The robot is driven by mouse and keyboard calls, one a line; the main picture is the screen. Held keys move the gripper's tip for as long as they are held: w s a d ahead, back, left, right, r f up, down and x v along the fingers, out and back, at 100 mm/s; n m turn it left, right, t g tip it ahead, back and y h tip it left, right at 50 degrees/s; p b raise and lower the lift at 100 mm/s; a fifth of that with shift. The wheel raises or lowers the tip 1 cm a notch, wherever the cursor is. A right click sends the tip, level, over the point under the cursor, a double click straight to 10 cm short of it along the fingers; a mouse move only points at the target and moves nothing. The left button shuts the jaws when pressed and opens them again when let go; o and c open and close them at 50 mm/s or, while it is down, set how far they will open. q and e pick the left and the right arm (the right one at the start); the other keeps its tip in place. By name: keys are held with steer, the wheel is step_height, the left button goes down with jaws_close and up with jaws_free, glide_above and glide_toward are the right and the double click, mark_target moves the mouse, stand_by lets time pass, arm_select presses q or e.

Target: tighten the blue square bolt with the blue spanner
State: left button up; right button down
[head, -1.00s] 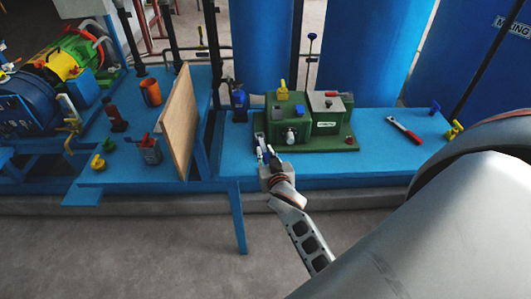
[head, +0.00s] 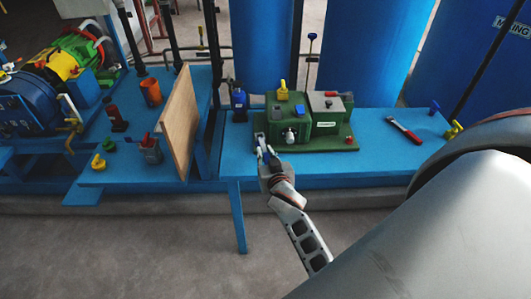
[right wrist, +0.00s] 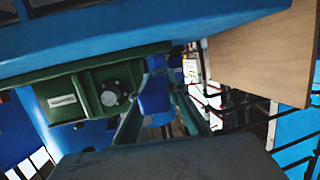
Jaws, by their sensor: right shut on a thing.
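My right gripper (head: 265,146) is low at the front left corner of the green machine (head: 325,138), above the blue bench. It is shut on the blue spanner (head: 271,156), of which only a small dark blue part shows; the fingers hide the rest. In the right wrist view the two fingers (right wrist: 155,85) frame blue shapes that I cannot clearly tell apart. A small blue square piece (head: 299,109), which looks like the bolt, sits on top of the green machine, apart from the gripper. My left gripper is out of view.
A wooden board (head: 180,122) stands upright to the left. A yellow valve handle (head: 283,90) rises from the machine. A red-handled tool (head: 404,129) lies on the right of the bench (head: 375,155), with free room around it.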

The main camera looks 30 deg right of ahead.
mark_target(266, 152)
steer(key=shift+f, duration=0.4)
stand_by(0.4)
steer(key=shift+f+b, duration=0.35)
steer(key=shift+b, duration=0.15)
steer(key=shift+f+b, duration=0.4)
steer(key=shift+f, duration=0.15)
steer(key=c, duration=1.9)
jaws_free()
steer(key=shift+r, duration=0.1)
step_height(266, 152, up, 10)
steer(key=shift+o, duration=0.3)
